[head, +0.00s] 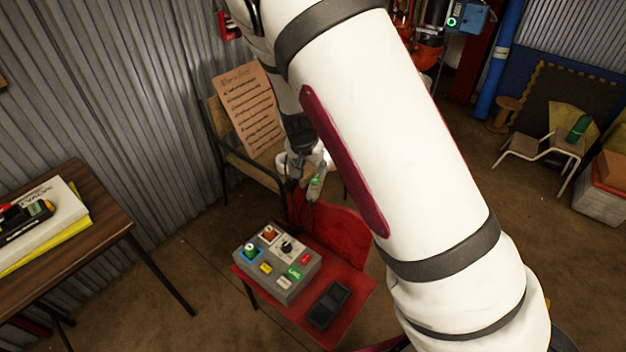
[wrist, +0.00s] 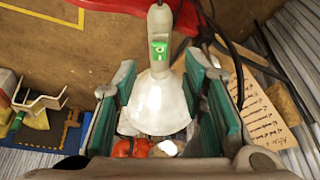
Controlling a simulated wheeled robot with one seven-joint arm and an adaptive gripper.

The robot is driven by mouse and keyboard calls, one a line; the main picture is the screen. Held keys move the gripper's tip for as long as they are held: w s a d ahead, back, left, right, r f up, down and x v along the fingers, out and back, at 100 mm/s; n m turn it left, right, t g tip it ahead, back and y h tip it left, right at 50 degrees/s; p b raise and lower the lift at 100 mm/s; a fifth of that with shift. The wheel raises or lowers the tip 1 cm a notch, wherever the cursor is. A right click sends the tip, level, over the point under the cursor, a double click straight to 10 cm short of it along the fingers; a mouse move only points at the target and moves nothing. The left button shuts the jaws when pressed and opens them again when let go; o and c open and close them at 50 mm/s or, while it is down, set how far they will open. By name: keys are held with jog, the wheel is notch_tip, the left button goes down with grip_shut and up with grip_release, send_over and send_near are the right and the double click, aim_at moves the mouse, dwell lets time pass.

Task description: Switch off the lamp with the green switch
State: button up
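The lamp has a white dome shade (wrist: 160,105) and a pale neck. A green switch (wrist: 159,48) with a pale button sits on the neck, just past the shade in the wrist view. My gripper (wrist: 160,72) is open, with one teal-padded finger on each side of the shade in the picture. I see nothing gripped; whether a finger touches the shade I cannot tell. In the head view my gripper (head: 300,165) is small, beside the wooden chair, and the lamp's shade (head: 327,162) is partly hidden by my arm. Whether the lamp is lit is unclear.
A grey control box (head: 278,284) with coloured buttons and a black object (head: 328,304) sit on a red chair (head: 355,284). A wooden chair (head: 235,150) holds a cardboard sign (head: 250,108). A table (head: 100,228) stands left. Dark cables (wrist: 228,35) run beside the lamp.

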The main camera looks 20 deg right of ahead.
aim_at(314, 181)
jog(key=b+x, duration=0.1)
jog(key=x, duration=0.7)
jog(key=shift+f, duration=0.1)
grip_shut()
